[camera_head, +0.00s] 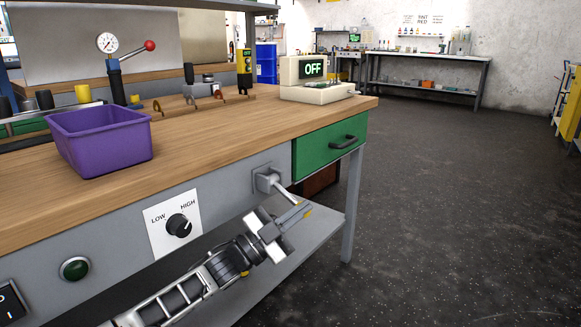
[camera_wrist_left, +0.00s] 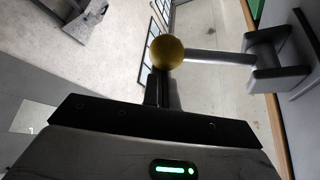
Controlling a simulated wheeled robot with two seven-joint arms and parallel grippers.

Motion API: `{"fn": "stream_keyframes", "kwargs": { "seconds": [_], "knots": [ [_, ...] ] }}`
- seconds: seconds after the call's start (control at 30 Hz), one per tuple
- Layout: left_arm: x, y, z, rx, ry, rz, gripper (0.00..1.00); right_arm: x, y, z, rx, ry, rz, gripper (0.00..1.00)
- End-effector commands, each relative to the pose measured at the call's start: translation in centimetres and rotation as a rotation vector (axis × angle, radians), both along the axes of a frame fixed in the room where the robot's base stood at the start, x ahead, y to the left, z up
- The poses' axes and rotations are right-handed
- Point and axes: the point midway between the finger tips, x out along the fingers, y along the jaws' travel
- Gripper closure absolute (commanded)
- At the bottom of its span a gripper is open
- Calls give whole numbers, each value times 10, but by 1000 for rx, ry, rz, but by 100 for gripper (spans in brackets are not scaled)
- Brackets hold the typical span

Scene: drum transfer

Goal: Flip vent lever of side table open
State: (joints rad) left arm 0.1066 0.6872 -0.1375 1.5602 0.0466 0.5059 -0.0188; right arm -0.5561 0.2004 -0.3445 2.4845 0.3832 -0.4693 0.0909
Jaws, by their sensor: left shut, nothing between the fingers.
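The vent lever (camera_head: 284,190) sticks out from a grey bracket (camera_head: 266,178) on the table's front panel, left of the green drawer. In the left wrist view its pale rod (camera_wrist_left: 215,57) runs from the bracket (camera_wrist_left: 275,62) to a yellow ball (camera_wrist_left: 168,51). My left gripper (camera_head: 300,213) is at the lever's outer end, below and right of the bracket. Its fingers (camera_wrist_left: 164,88) are shut with nothing between them. The ball overlaps the fingertips in the left wrist view; I cannot tell whether they touch. My right gripper is not in view.
A LOW/HIGH knob (camera_head: 179,225) and a green button (camera_head: 75,268) are on the same panel. The green drawer (camera_head: 325,147) has a protruding black handle. A lower shelf (camera_head: 300,262) lies under my left arm. Open floor (camera_head: 460,200) is to the right.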

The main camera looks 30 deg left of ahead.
Motion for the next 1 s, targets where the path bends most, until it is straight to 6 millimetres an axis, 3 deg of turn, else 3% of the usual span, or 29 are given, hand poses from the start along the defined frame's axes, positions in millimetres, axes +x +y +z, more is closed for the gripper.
{"fn": "stream_keyframes", "kwargs": {
  "seconds": [0.3, 0.8, 1.0],
  "knots": [
    [0, 3, -9, 97, -9, 0, 100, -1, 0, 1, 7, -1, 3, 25],
    [0, 4, -11, 107, -7, 1, 100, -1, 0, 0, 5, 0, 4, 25],
    [0, -2, -2, 105, -7, -1, 100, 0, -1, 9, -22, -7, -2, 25]
  ]
}}
